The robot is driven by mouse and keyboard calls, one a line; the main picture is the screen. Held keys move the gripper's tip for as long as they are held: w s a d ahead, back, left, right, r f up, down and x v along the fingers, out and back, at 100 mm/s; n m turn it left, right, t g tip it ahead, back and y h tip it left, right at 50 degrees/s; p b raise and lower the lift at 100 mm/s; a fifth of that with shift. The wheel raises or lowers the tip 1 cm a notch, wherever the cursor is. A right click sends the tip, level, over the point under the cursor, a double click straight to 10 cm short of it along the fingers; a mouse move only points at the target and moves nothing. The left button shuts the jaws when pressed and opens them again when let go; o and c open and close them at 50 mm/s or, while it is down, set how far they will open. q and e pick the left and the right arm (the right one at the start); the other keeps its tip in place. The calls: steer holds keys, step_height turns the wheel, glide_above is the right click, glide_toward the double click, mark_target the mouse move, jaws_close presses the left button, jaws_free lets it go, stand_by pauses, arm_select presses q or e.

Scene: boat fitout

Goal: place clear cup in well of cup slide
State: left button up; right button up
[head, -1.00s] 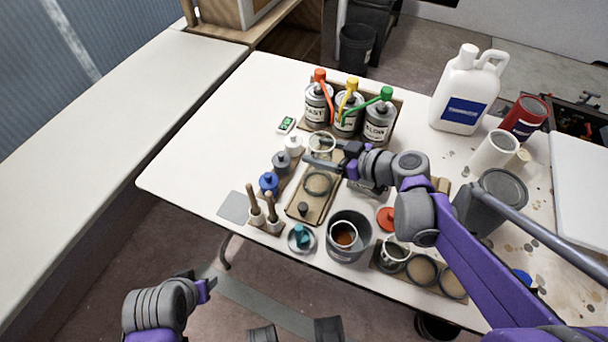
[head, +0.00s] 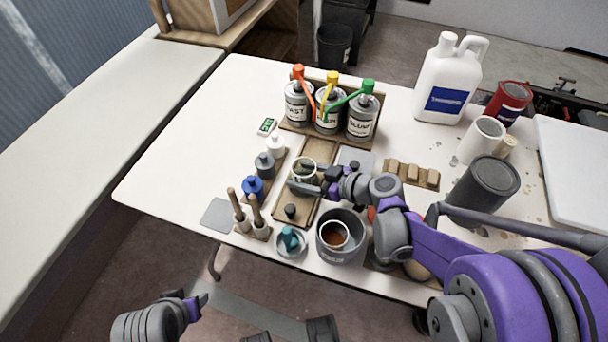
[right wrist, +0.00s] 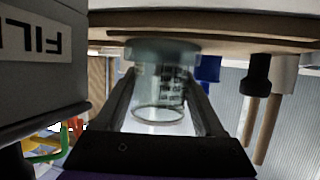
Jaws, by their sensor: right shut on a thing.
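The clear cup (head: 304,168) is held upright in my right gripper (head: 307,186), whose fingers are shut on its sides. The cup is over the well area of the cup slide (head: 319,149), a long brown board with a black knob (head: 290,210) at its near end. In the right wrist view, which is upside down, the marked clear cup (right wrist: 160,90) stands between both fingers. Its base end meets or overlaps a grey-green ring (right wrist: 163,50) by the board; I cannot tell whether it is seated. My left gripper (head: 197,305) is low at left, its fingers unclear.
Three labelled cans (head: 328,108) with coloured pumps stand behind the slide. Small bottles (head: 264,165) line its left side. A grey pot (head: 341,238) stands close at the near right, and brown blocks (head: 411,175) lie to the right. The table's left end is clear.

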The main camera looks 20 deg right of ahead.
steer(key=shift+f, duration=0.1)
steer(key=o, duration=1.3)
steer(key=shift+s+d+r, duration=0.15)
steer(key=shift+d+r, duration=0.05)
steer(key=shift+r, duration=0.1)
steer(key=p+v, duration=0.2)
steer(key=v, duration=0.9)
steer(key=shift+s+d, duration=0.15)
steer(key=shift+s, duration=0.05)
